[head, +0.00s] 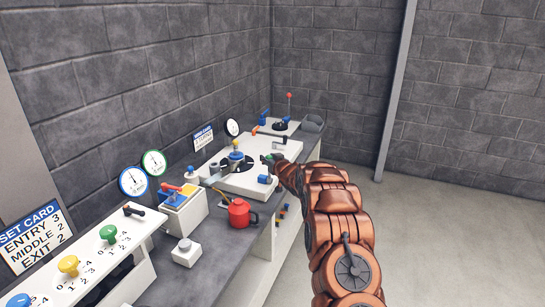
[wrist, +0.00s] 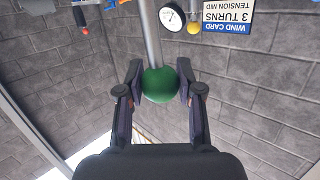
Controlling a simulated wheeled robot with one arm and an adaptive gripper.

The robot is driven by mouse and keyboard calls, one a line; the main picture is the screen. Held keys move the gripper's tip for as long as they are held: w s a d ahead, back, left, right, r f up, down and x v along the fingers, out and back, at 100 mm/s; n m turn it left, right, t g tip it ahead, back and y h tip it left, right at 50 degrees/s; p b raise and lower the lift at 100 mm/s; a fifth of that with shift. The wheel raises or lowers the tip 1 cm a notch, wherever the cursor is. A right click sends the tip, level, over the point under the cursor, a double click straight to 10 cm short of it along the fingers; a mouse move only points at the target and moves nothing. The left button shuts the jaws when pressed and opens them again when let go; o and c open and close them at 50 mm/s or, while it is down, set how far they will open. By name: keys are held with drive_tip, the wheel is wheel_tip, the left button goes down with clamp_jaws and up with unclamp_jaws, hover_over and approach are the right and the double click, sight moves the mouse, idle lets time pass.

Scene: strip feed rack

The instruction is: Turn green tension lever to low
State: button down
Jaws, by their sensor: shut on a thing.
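The green tension lever has a round green knob (wrist: 160,85) on a pale metal rod (wrist: 151,35) in the wrist view. My gripper (wrist: 160,92) has its two dark fingers on either side of the knob, shut on it. In the head view my gripper (head: 272,160) is at the right edge of the white winder unit (head: 245,183), where only a little green shows beside the jaws. The lever's base and its position marks are hidden. The wind card (wrist: 228,15) reads 3 turns, tension mid; it also shows on the wall in the head view (head: 203,137).
A red can (head: 239,213) and a white box with a button (head: 186,252) stand on the bench nearer me. A panel with green (head: 108,233) and yellow (head: 68,264) knobs is at lower left. A red-tipped lever (head: 289,97) stands at the far end. The floor at right is clear.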

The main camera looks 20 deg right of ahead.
drive_tip(key=shift+d+f, duration=0.2)
drive_tip(key=shift+d, duration=0.45)
drive_tip(key=c, duration=1)
unclamp_jaws()
drive_tip(key=shift+d+f, duration=0.1)
drive_tip(key=shift+o, duration=1.3)
drive_tip(key=shift+w+a, duration=0.1)
drive_tip(key=shift+a, duration=0.25)
drive_tip(key=shift+r, duration=0.2)
drive_tip(key=shift+s+r, duration=0.2)
drive_tip(key=shift+s, duration=0.25)
drive_tip(key=s+r, duration=0.1)
drive_tip(key=s, duration=1)
drive_tip(key=shift+r, duration=0.4)
